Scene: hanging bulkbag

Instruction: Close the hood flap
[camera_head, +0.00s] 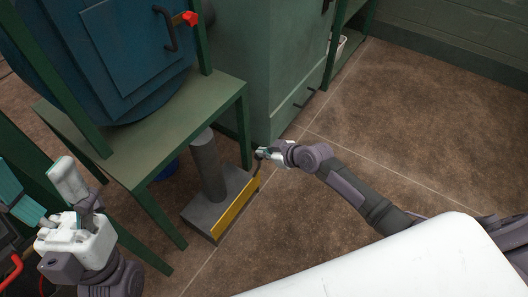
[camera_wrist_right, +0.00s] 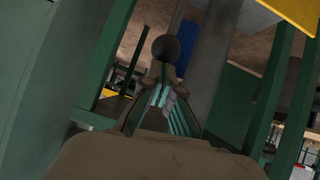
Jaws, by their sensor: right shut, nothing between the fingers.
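A square blue panel (camera_head: 125,45) with a dark handle (camera_head: 168,30) is on the blue round vessel at the upper left. It looks flush with the vessel; I cannot tell if it is the hood flap. My right gripper (camera_head: 262,153) is shut and empty, low beside the green stand's leg and just above the yellow-edged base. In the right wrist view, a dark round knob (camera_wrist_right: 165,48) shows just beyond the right gripper (camera_wrist_right: 165,97); contact is unclear. My left gripper (camera_head: 50,195) is at the lower left with its fingers spread, away from the panel.
The green stand (camera_head: 150,135) carries the vessel. A grey post on a base with a yellow edge (camera_head: 235,205) stands below. A green cabinet (camera_head: 275,75) is behind. The brown floor at right is clear.

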